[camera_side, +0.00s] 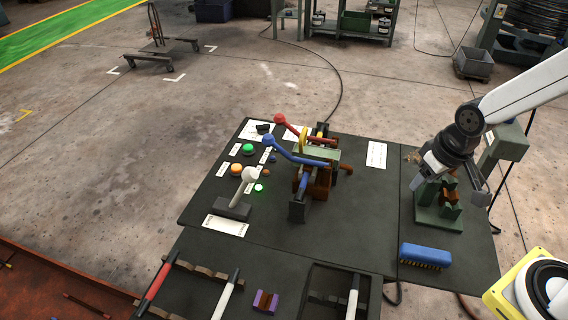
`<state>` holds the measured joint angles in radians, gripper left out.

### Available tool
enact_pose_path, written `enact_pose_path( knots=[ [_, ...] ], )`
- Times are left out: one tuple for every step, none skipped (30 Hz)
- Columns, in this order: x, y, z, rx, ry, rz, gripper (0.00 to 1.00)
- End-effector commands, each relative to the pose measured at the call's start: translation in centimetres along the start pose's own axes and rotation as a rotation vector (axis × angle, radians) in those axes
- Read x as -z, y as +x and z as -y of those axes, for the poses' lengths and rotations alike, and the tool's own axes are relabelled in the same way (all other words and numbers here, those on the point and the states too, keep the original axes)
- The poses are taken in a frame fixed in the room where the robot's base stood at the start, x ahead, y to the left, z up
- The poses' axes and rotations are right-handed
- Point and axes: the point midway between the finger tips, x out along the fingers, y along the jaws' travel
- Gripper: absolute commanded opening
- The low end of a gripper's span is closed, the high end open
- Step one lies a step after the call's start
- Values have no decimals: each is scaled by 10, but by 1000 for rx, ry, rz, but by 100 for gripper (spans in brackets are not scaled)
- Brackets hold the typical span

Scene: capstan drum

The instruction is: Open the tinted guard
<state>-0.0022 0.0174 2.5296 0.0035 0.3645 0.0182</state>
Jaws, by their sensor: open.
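I cannot make out a tinted guard for certain at this size. The capstan assembly (318,176) stands near the middle of the dark table, with a green block, brown parts and a yellow ring. A red-knobbed lever (291,128) and a blue-knobbed lever (290,153) reach left from it. My gripper (446,178) is at the right, in front of or above a green fixture (436,218), well apart from the capstan assembly. It is open, and its fingertips are hard to see against the fixture.
A panel at the table's left has a green button (248,149), an orange button (237,169) and a grey lever (243,186). A blue brush (425,255) lies at the front right. A purple block (265,302) and several rods lie in front. Table between capstan and fixture is mostly clear.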

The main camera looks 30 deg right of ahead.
Motion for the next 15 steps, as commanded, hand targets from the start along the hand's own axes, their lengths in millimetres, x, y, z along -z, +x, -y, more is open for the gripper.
enact_pose_path(
  knots=[
    [7,0,1,1,11,0,53],
    [11,1,2,2,21,2,53],
    [18,0,2,4,35,3,53],
    [23,1,3,5,46,5,53],
    [29,1,4,6,61,6,53],
    [38,1,6,8,79,9,53],
    [46,2,7,10,96,10,53],
    [53,2,8,12,112,12,53],
    [64,2,10,14,136,15,53],
    [72,3,11,16,154,17,53],
    [80,3,12,18,172,20,53],
    [90,4,14,21,198,23,53],
    [98,4,16,23,217,26,53],
    [106,5,18,25,235,28,53],
    [116,6,20,28,260,32,53]
  ],
)
